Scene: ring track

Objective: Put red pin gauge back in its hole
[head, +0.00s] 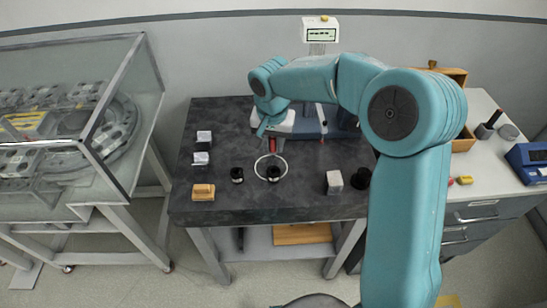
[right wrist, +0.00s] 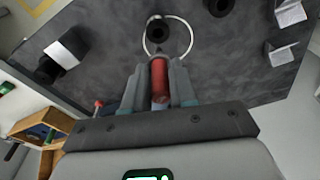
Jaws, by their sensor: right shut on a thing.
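My right gripper (head: 272,136) is shut on the red pin gauge (head: 273,147) above the dark table. In the right wrist view the red pin gauge (right wrist: 159,78) stands between the two fingers of my gripper (right wrist: 160,85), lengthwise along them. Just beyond its tip is a thin pale ring (head: 257,165), with a short black cylinder (head: 273,173) at its edge. The right wrist view shows a dark round opening in this black cylinder (right wrist: 157,27). The pin appears apart from it. A second black cylinder (head: 237,175) stands to the left. My left gripper is out of view.
The dark table (head: 300,205) also holds a wooden block (head: 203,192), two small metal V-shaped blocks (head: 201,158), a pale cube (head: 334,182) and a black round piece (head: 361,178). A white-and-blue device (head: 312,122) stands behind. A glass-walled case (head: 75,120) is at left.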

